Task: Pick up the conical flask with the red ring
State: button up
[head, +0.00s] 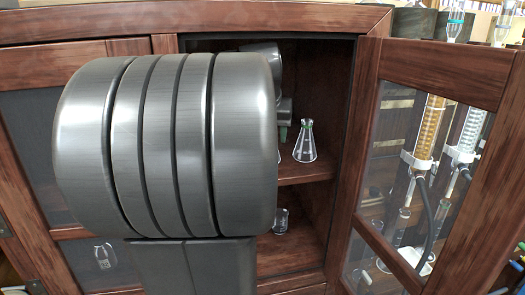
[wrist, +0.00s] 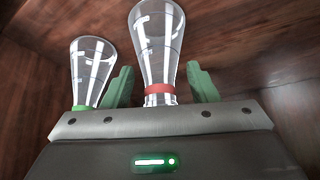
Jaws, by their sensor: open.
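The conical flask with the red ring (wrist: 158,40) is clear glass and shows in the wrist view with its neck toward my gripper. My gripper (wrist: 161,85) is open, with one green finger on each side of the flask's ringed neck. I see gaps between the fingers and the neck, so nothing is gripped. In the head view my own arm hides this flask and most of my gripper. A similar flask with a green ring (wrist: 92,70) is just left of the left finger; it also shows in the head view (head: 305,145), on the cabinet shelf.
The wooden cabinet's shelf (head: 312,172) carries the flasks, with side walls close by. The glazed door (head: 440,65) stands open at right. Small glassware (head: 281,221) stands in the lower compartment. Tubes and burette-like glassware (head: 430,125) show through the door glass.

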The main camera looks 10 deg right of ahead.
jog(key=c, duration=1.1)
jog(key=shift+r, duration=0.15)
grip_shut()
jog(key=shift+r+p, duration=0.4)
jog(key=shift+p, duration=0.25)
jog(key=shift+r+p, duration=0.3)
jog(key=shift+f, duration=0.1)
